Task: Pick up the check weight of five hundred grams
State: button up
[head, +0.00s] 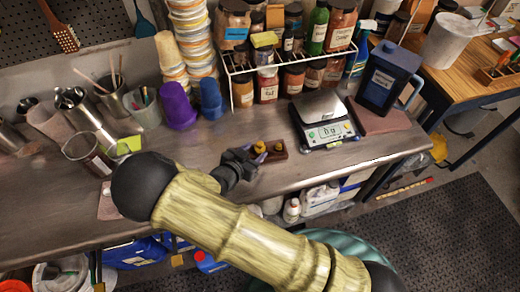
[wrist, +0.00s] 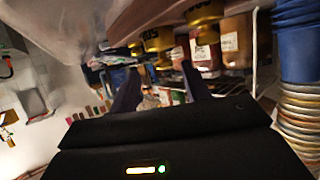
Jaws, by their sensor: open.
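Two brass knob-topped weights show in the head view, a left one (head: 259,147) and a right one (head: 278,146), in a small dark wooden block (head: 275,156) on the bench. My gripper (head: 254,157) is open at the left and front side of the block, close to the left weight. In the wrist view, which is turned upside down, my gripper (wrist: 160,82) has both fingers apart with nothing clearly between them. Brass weights hang at the top there, one (wrist: 153,42) between the fingers' lines and one (wrist: 205,32) to the right. Their markings are too blurred to read surely.
A digital scale (head: 323,122) stands right of the block. A white wire rack (head: 243,93) of jars is behind it. Purple (head: 176,106) and blue cups (head: 211,99) stand at the back left. A dark blue jug (head: 388,77) is at the right. Bare bench lies left of my gripper.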

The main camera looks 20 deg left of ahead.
aim_at(258, 147)
jog(key=p+x, duration=0.1)
jog(key=x, duration=0.1)
jog(key=p+x, duration=0.1)
jog(key=x, duration=0.1)
jog(key=shift+w+a+r, duration=0.1)
jog(key=shift+a, duration=0.1)
jog(key=shift+w+d+f+p, duration=0.15)
jog(key=shift+w+f+p, duration=0.2)
jog(key=shift+w, duration=0.15)
grip_shut()
